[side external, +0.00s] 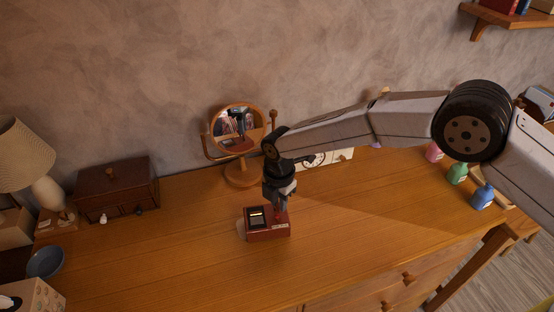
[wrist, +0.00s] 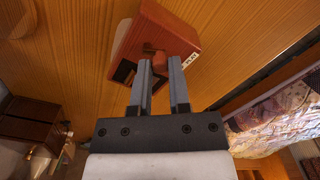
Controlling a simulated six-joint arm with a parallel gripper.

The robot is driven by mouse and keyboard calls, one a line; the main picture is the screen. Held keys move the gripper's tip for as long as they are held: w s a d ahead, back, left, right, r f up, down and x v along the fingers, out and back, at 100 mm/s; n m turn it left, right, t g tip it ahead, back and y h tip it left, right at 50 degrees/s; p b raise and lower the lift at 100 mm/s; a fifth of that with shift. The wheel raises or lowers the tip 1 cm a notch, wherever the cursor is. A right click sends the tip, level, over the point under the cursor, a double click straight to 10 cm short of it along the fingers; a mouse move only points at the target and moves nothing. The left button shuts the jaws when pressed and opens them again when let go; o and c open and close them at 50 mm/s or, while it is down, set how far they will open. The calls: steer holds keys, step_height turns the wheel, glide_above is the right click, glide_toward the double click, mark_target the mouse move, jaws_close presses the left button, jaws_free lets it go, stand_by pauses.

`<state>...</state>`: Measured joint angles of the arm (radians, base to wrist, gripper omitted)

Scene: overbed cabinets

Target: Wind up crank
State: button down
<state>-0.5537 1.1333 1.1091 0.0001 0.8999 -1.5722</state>
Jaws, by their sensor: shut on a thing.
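A small red-brown box (side external: 266,233) with a dark panel on top stands on the wooden dresser top (side external: 350,235). In the wrist view the box (wrist: 172,32) is at the top, and a small reddish crank knob (wrist: 160,60) sticks out between my fingertips. My gripper (side external: 283,205) points down over the right part of the box. In the wrist view my gripper (wrist: 161,65) has its two grey fingers on either side of the knob, shut on it. The rest of the crank is mostly hidden by the fingers.
A round mirror (side external: 237,128) on a wooden stand is behind the box. A dark wooden chest (side external: 116,190), a lamp (side external: 25,150) and a blue bowl (side external: 46,262) are at the left. Coloured bottles (side external: 457,173) stand at the right. The dresser top in front is clear.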

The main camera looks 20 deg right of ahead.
mark_target(278, 204)
steer(key=shift+a+m, duration=0.15)
steer(key=shift+m, duration=1.05)
steer(key=c, duration=0.6)
jaws_free()
steer(key=shift+r, duration=0.15)
steer(key=shift+r, duration=3.8)
